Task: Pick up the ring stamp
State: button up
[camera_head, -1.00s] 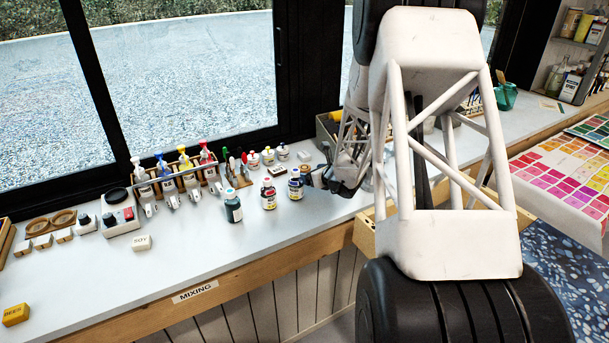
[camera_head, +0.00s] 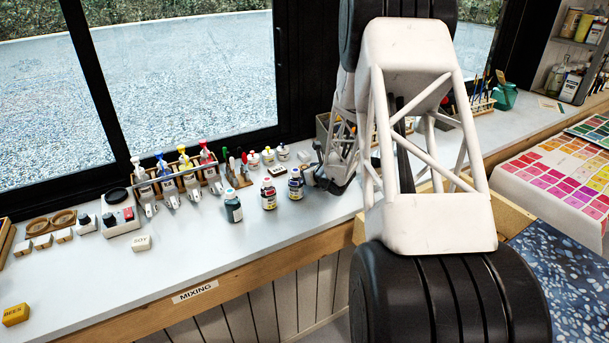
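I cannot pick out the ring stamp for sure; no label in view reads ring. Small pale blocks stand on the counter at the left, among them a block marked SOY (camera_head: 141,243). A yellow lettered block (camera_head: 15,315) lies at the counter's front left. A wooden piece with two round rings (camera_head: 51,222) lies behind the small blocks. My gripper (camera_head: 333,184) is low over the counter, right of the small bottles and far from these blocks. My own arm hides part of it and the counter behind it. Its fingers are too small and dark to tell open from shut.
A dark teal bottle (camera_head: 233,207) and two labelled bottles (camera_head: 268,194) (camera_head: 295,184) stand left of my gripper. Pump bottles in a wooden rack (camera_head: 180,172) stand by the window. A colour chart (camera_head: 560,165) lies right.

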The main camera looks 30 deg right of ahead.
jog(key=shift+w+f, duration=0.1)
jog(key=shift+w, duration=0.1)
dwell(0.5)
jog(key=c, duration=1)
jog(key=shift+r, duration=5)
